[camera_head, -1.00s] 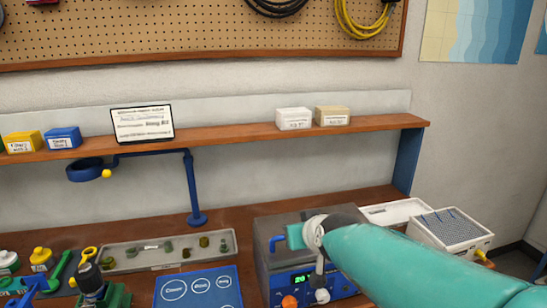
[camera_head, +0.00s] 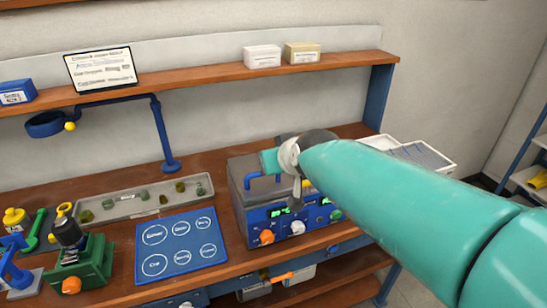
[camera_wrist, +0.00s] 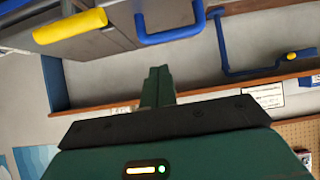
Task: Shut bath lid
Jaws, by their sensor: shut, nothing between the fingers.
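The bath (camera_head: 240,205) is a grey box with a blue front panel, knobs and green displays, standing on the bench in the head view. A blue handle (camera_head: 258,178) sits at its left; a blue handle also shows in the wrist view (camera_wrist: 170,36). My arm covers much of the bath's top, so I cannot tell how far its lid is open. In the wrist view, a yellow bar (camera_wrist: 70,26) is fixed to a grey panel (camera_wrist: 90,46). My gripper (camera_wrist: 157,85) is shut and empty, apart from both handles. The head view mostly hides it behind my wrist.
A blue mat (camera_head: 182,247) with white circles and a grey tray (camera_head: 150,200) of small parts lie left of the bath. A green fixture (camera_head: 80,260) stands farther left. A white container (camera_head: 435,153) is at the right. A shelf (camera_head: 215,75) runs above the bench.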

